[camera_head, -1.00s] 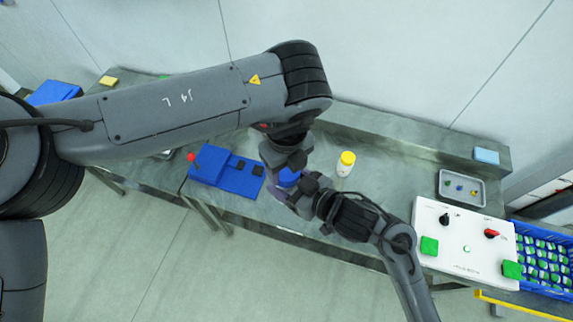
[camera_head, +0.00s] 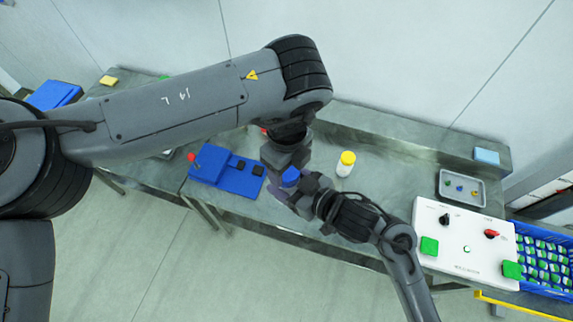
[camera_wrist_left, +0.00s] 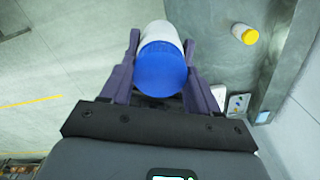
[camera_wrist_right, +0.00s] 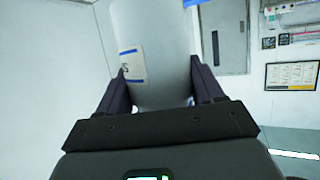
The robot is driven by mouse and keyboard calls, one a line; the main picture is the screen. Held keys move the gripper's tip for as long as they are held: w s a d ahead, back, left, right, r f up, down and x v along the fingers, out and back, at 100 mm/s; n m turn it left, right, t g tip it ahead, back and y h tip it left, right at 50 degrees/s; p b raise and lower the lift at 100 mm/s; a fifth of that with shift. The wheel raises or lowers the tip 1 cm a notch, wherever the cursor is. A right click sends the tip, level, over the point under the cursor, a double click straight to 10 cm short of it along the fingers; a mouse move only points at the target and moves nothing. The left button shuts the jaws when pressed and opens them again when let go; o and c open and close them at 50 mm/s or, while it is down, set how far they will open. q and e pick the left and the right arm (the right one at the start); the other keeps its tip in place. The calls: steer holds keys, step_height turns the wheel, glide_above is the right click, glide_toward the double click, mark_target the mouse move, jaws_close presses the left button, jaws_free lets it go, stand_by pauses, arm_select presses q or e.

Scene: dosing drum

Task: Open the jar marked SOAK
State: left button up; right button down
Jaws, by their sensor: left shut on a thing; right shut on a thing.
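A white jar with a blue lid (camera_head: 291,177) is held between my two grippers above the bench's front edge. In the left wrist view the lid (camera_wrist_left: 161,68) sits between the fingers of my left gripper (camera_wrist_left: 160,75), with the white jar body (camera_wrist_left: 160,32) beyond it. In the right wrist view the jar body (camera_wrist_right: 152,50) is between the fingers of my right gripper (camera_wrist_right: 158,85).
A white jar with a yellow lid (camera_head: 346,163) stands on the bench nearby. A blue fixture (camera_head: 227,172) lies to the left. A white control panel (camera_head: 466,243), a grey tray (camera_head: 462,187) and a blue crate (camera_head: 543,258) are at the right.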

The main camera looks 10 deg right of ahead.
arm_select(q)
steer(key=shift+r, duration=0.15)
steer(key=shift+r, duration=0.8)
steer(key=shift+r, duration=0.1)
